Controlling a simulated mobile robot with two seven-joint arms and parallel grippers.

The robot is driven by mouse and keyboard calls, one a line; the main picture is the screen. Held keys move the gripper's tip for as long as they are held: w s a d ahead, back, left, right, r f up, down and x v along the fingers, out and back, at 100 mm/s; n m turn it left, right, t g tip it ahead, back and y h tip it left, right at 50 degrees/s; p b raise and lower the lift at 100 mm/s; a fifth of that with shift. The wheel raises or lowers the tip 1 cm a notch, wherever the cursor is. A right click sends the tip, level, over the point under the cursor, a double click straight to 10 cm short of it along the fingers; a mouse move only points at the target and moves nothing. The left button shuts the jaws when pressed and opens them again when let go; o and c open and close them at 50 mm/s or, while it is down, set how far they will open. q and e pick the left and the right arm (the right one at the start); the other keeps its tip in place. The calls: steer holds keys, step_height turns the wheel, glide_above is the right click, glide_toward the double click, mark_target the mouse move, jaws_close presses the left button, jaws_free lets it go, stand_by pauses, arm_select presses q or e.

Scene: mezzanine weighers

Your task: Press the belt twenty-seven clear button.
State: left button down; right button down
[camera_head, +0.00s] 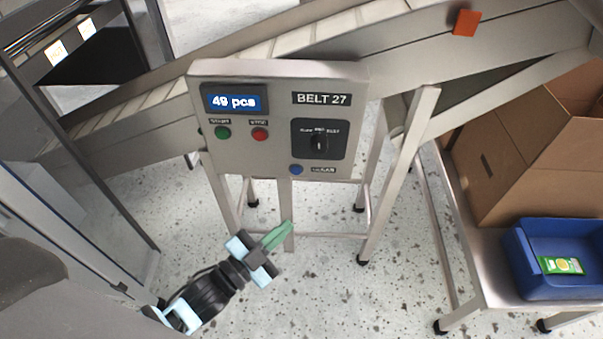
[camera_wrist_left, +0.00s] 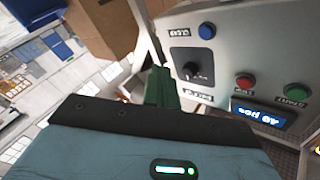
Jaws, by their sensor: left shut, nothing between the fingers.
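The belt 27 control panel (camera_head: 285,165) stands in the middle of the head view, with a "BELT 27" label and a display reading "49 pcs". The blue clear button (camera_head: 296,169) is at its lower edge, left of a small label. It also shows in the left wrist view (camera_wrist_left: 207,30). A green button (camera_head: 222,133), a red button (camera_head: 260,134) and a black selector knob (camera_head: 319,143) sit above it. My left gripper (camera_head: 289,226) is shut and empty, its green fingers below the panel and apart from the blue button. My right gripper is not in view.
A conveyor (camera_head: 400,38) runs behind the panel on metal legs. At the right, a metal table (camera_head: 455,235) bears a cardboard box (camera_head: 500,175) and a blue bin (camera_head: 525,282) with a green packet inside. A glass-sided cabinet (camera_head: 70,190) stands at the left.

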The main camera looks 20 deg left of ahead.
arm_select(q)
steer(key=shift+w+d+r+m+h+b, duration=0.1)
steer(key=shift+w+r+m+h+b, duration=0.1)
steer(key=shift+w+r+m+h, duration=0.3)
steer(key=shift+w+d+r+m+h+b, duration=0.1)
steer(key=shift+w+m+b, duration=0.1)
steer(key=shift+w, duration=0.45)
steer(key=b, duration=0.3)
glide_toward(296, 171)
steer(key=w+d, duration=0.4)
steer(key=d, duration=0.1)
steer(key=shift+r, duration=0.3)
steer(key=shift+w, duration=0.1)
